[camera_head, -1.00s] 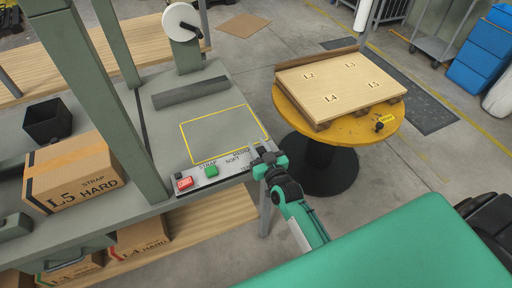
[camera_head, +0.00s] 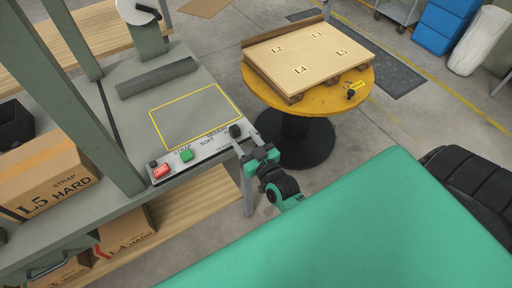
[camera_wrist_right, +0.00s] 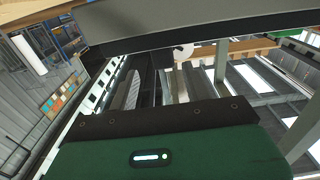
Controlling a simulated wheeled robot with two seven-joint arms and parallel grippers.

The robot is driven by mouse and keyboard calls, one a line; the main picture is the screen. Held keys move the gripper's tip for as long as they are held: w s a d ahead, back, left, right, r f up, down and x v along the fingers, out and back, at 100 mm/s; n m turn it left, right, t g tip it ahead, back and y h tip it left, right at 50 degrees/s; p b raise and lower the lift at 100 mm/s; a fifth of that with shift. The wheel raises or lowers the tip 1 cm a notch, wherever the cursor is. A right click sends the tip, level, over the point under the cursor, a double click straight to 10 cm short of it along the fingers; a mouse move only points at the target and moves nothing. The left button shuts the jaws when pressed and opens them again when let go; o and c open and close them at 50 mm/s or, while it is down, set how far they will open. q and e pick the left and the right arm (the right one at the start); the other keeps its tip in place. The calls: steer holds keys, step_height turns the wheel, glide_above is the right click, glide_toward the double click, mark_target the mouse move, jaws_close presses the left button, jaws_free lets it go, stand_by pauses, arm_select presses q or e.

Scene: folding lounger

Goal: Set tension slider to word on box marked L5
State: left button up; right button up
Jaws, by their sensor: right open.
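A cardboard box (camera_head: 45,188) marked "L5 STRAP HARD" stands on the grey bench at the left of the head view. The control strip (camera_head: 205,152) on the bench's front edge carries the words STRAP, SOFT and MEDIUM; a further word at its right end is partly covered. A black slider knob (camera_head: 235,131) sits at the right end of the strip, past MEDIUM. My right gripper (camera_head: 250,146) is open and empty just in front of the knob, with its fingers toward the strip. Contact cannot be told.
A red button (camera_head: 161,171) and a green button (camera_head: 186,155) sit left on the strip. A yellow-outlined area (camera_head: 195,115) behind it is empty. A round yellow table (camera_head: 352,82) with a wooden board (camera_head: 310,55) stands beyond.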

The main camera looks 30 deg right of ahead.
arm_select(q)
steer(key=shift+w+f+b, duration=0.15)
steer(key=shift+w+b, duration=0.1)
steer(key=shift+b, duration=0.1)
arm_select(e)
steer(key=s, duration=0.6)
steer(key=shift+d, duration=0.15)
arm_select(q)
steer(key=shift+w, duration=0.2)
